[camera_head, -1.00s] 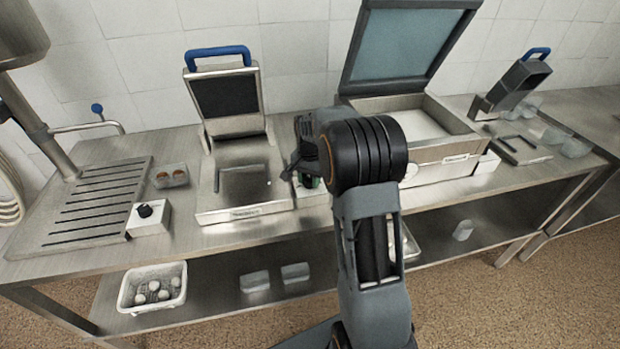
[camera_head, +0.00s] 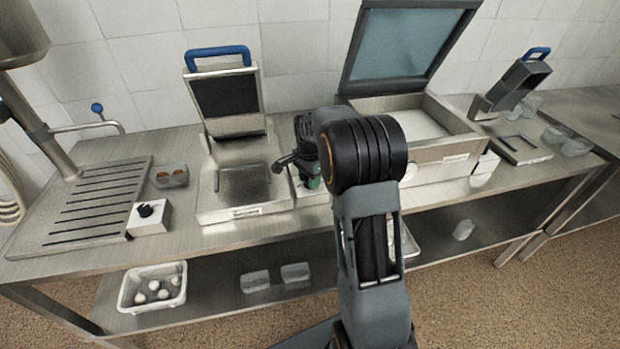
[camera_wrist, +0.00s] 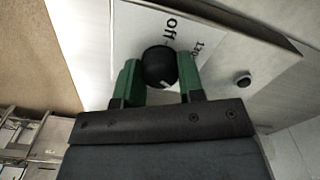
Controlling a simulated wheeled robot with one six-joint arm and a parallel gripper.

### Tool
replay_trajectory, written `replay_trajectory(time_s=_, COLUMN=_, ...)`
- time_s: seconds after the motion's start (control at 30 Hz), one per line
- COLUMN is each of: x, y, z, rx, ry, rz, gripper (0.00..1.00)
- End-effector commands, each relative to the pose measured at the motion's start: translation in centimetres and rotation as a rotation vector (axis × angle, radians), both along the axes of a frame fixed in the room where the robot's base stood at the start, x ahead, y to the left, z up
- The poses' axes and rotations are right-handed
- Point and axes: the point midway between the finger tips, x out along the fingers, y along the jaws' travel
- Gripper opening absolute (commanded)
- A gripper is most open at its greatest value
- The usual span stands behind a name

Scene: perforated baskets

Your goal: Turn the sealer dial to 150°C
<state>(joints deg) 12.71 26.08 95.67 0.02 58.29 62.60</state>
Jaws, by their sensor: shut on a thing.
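The dial (camera_wrist: 160,63) is a round black knob on a white panel (camera_wrist: 195,35) in the wrist view. The print "Off" and part of a number, cut off by my fingers and the angle, show beside it. A small white mark shows at the dial's lower edge. My gripper (camera_wrist: 158,78) has green fingers, one on each side of the dial, shut on it. In the head view my gripper (camera_head: 311,176) is low between two machines, and my arm hides the dial there.
A press with a blue handle (camera_head: 217,52) stands left of my gripper, and an open-lidded chamber machine (camera_head: 440,155) stands right. A white box with a black knob (camera_head: 148,212) and a slotted drain board (camera_head: 95,200) are farther left. A small black round part (camera_wrist: 242,80) sits near the panel.

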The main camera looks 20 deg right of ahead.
Motion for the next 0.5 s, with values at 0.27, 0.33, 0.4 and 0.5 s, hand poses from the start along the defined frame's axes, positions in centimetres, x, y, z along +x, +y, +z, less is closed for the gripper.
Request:
replay_trajectory(time_s=0.27, x=0.06, y=-0.08, z=0.12, rx=-0.002, ry=-0.004, rz=0.001, gripper=0.12)
replay_trajectory(time_s=0.33, x=0.06, y=-0.07, z=0.12, rx=-0.002, ry=-0.004, rz=0.001, gripper=0.42)
replay_trajectory(time_s=0.4, x=0.05, y=-0.06, z=0.10, rx=-0.002, ry=-0.003, rz=0.001, gripper=0.49)
replay_trajectory(time_s=0.5, x=0.04, y=-0.02, z=0.06, rx=-0.002, ry=-0.001, rz=0.001, gripper=0.58)
